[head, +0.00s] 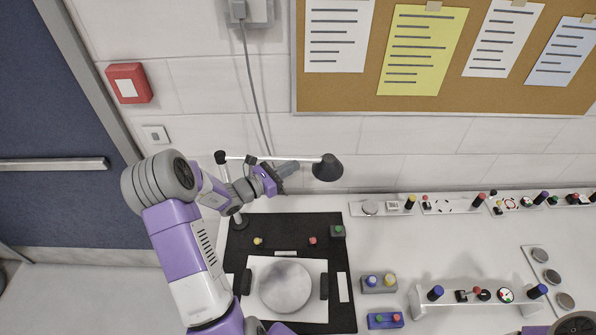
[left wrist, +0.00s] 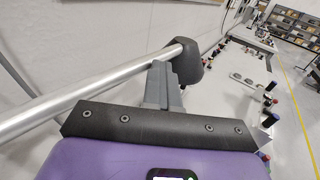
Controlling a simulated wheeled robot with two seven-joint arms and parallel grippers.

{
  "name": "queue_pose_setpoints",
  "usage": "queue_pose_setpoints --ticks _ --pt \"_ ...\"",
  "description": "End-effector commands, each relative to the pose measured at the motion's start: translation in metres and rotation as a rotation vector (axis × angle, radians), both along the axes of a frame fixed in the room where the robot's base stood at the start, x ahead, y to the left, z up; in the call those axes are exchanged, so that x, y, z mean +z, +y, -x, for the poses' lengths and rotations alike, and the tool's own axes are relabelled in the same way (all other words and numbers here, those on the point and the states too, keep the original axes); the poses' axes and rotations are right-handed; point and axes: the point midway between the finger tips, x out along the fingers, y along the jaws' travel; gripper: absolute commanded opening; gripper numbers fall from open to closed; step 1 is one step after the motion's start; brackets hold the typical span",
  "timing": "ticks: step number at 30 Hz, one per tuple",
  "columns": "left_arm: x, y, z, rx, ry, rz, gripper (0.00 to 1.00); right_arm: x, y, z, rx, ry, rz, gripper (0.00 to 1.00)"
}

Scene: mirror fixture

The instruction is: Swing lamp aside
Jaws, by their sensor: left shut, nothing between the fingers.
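The lamp has a black cone shade (head: 327,168) at the right end of a thin silver arm, above the back edge of the bench. Its arm's left end is by a black joint, with the post partly hidden by my left arm. My left gripper (head: 290,168) is shut and empty, its fingers just below the lamp arm and left of the shade. In the left wrist view, the shut fingers (left wrist: 160,75) overlap the lamp arm (left wrist: 90,92) close to the shade (left wrist: 184,62); I cannot tell whether they touch. My right gripper is not in view.
A round grey mirror disc (head: 286,287) lies on a white plate on a black mat (head: 325,232). Small button boxes (head: 378,283) stand to the right, and a rail with knobs (head: 470,296) beyond. The tiled wall and pinboard (head: 430,105) are close behind the lamp.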

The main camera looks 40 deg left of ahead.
Motion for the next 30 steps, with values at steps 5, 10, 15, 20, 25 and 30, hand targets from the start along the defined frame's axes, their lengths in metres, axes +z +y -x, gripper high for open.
queue_pose_setpoints --ticks 5,10,15,20,25,30 --pt "0.002 0.002 -0.002 0.004 -0.007 -0.001 0.0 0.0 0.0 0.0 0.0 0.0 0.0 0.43" --pt "0.003 0.002 -0.003 0.005 -0.008 -0.002 0.0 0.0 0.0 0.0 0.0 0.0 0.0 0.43" --pt "0.004 0.001 -0.002 0.004 -0.01 -0.002 0.0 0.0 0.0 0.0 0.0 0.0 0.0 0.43" --pt "0.004 -0.012 0.006 -0.005 -0.009 -0.001 0.0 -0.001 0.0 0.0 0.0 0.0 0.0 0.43" --pt "0.002 -0.035 0.028 -0.015 -0.003 -0.001 0.0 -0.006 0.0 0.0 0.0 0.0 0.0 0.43" --pt "0.002 -0.055 0.058 -0.016 -0.003 -0.001 0.0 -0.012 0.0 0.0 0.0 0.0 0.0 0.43"
